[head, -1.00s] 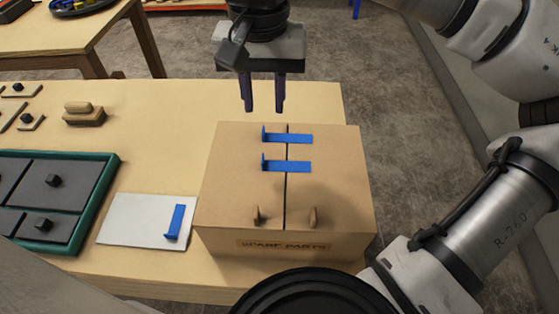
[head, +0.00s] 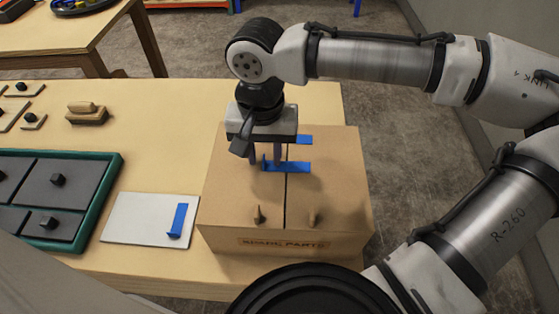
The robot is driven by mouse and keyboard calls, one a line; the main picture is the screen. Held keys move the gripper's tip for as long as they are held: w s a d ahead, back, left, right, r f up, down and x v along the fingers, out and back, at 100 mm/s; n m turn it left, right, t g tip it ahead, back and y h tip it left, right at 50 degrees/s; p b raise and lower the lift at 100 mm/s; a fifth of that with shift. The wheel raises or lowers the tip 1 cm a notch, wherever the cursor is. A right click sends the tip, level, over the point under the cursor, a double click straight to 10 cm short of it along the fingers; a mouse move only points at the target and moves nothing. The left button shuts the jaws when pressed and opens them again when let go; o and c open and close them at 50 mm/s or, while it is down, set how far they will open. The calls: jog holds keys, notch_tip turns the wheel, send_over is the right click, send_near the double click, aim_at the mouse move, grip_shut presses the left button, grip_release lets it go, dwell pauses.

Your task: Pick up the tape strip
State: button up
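Two blue tape strips lie across the lid seam of a cardboard box labelled "SPARE PARTS" (head: 245,215). The far tape strip (head: 304,139) is partly hidden behind my gripper. The near tape strip (head: 297,167) shows most of its length, with its raised left tab close to the fingers. A third blue tape strip (head: 178,220) lies on a white card left of the box. My gripper (head: 264,162) points down over the box at the strips' left part, its two fingers apart. I see nothing held between them. Whether a finger touches a strip or the box, I cannot tell.
The white card (head: 125,217) lies on the wooden table (head: 160,150). A green-framed tray (head: 97,205) with dark knobbed panels is at the left. A wooden block with a handle (head: 87,113) stands behind.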

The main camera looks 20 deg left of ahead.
jog(key=shift+c, duration=0.4)
grip_shut()
jog(key=shift+r, duration=0.1)
notch_tip(320, 180, up, 24)
jog(key=p, duration=0.3)
dwell(0.5)
